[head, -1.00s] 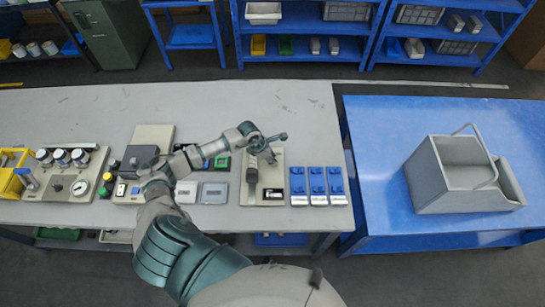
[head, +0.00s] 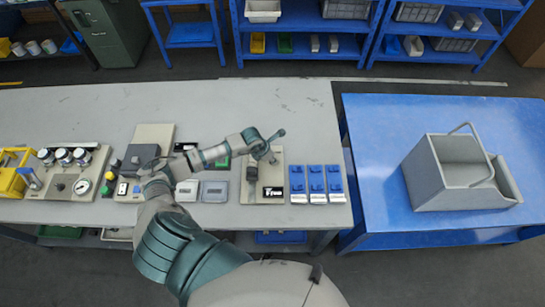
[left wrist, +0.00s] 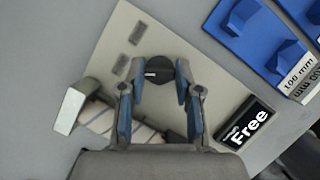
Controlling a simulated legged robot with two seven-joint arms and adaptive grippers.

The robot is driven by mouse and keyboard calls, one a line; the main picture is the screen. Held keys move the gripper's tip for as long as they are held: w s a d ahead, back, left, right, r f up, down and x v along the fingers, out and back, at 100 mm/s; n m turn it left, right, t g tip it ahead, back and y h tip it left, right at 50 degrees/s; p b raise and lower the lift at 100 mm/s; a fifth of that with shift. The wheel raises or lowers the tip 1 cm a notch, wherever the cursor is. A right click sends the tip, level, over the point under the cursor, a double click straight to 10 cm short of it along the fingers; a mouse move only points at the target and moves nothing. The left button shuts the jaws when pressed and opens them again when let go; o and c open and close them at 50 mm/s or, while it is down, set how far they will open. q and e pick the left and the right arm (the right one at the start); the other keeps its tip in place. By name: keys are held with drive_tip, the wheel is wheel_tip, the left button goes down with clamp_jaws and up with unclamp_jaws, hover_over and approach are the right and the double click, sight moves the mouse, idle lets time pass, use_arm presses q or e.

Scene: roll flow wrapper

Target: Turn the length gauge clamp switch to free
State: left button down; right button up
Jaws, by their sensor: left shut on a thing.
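The clamp switch is a round black knob (left wrist: 158,72) with a pale line on its face, on the beige length gauge panel (left wrist: 112,45). My left gripper (left wrist: 160,66) is around the knob, a finger on each side, shut on it. In the head view, the left gripper (head: 268,152) is over the panel and hides the knob. A black display (left wrist: 248,123) on the panel reads "Free" in large white letters. It also shows in the head view (head: 273,193). My right gripper is not in view.
Blue blocks with white size labels (head: 316,180) stand just right of the panel. A grey bin (head: 462,175) stands on the blue table at right.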

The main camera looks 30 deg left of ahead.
use_arm(q)
drive_tip(key=shift+a+f, duration=0.1)
drive_tip(key=c, duration=0.8)
unclamp_jaws()
drive_tip(key=shift+s, duration=0.1)
drive_tip(key=shift+a, duration=0.1)
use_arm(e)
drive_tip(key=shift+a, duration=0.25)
use_arm(q)
drive_tip(key=shift+a+r, duration=0.1)
drive_tip(key=shift+r, duration=0.35)
drive_tip(key=v, duration=1.1)
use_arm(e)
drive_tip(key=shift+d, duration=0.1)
use_arm(q)
drive_tip(key=shift+s, duration=0.15)
